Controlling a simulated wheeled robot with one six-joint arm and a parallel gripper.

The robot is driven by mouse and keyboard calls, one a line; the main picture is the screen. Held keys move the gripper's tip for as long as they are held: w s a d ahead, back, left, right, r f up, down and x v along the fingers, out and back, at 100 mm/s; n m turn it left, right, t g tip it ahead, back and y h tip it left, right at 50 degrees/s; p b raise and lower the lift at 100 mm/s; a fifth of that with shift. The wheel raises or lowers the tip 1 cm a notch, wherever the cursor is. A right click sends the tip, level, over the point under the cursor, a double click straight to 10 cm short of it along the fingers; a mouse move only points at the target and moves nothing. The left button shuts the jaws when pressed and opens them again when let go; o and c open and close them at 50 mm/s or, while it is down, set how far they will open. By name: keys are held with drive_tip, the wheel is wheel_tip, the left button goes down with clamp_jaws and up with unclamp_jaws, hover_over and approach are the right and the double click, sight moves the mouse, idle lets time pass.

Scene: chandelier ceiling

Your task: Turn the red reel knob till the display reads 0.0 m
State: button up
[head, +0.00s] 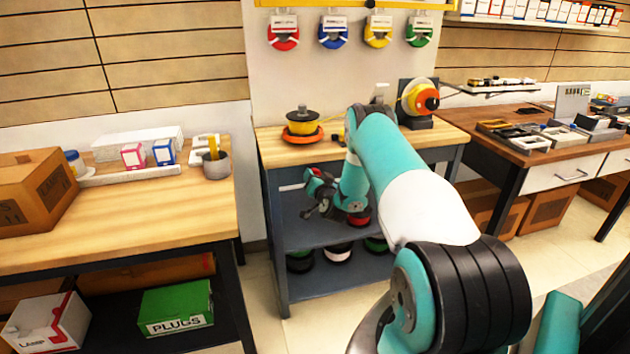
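A yellow reel (411,92) stands upright on a dark stand at the right end of the middle bench. A red-orange knob (427,100) sits on its front face. Another yellow spool with a black top (302,116) lies on an orange base at the left of the same bench. I cannot make out a display or any reading. My gripper (316,198) hangs low in front of the bench's open shelf, below the top and well apart from the knob. It is small and dark here, and I cannot tell whether its fingers are open.
My arm crosses the middle and hides part of the bench top (270,150). Several coloured reels (333,33) hang on the wall above. Dark reels (338,252) lie on the lower shelf. A left table (130,205) and a right desk (480,135) flank the bench.

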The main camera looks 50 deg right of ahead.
drive_tip(key=shift+w+f+m+b, duration=0.1)
drive_tip(key=shift+m+b, duration=0.1)
drive_tip(key=shift+m, duration=3.75)
drive_tip(key=shift+w+f+m+b, duration=0.1)
drive_tip(key=shift+m+b, duration=0.1)
drive_tip(key=shift+m, duration=3.75)
drive_tip(key=o, duration=0.9)
drive_tip(key=shift+o, duration=0.2)
drive_tip(key=shift+s, duration=0.1)
drive_tip(key=shift+s+f, duration=0.1)
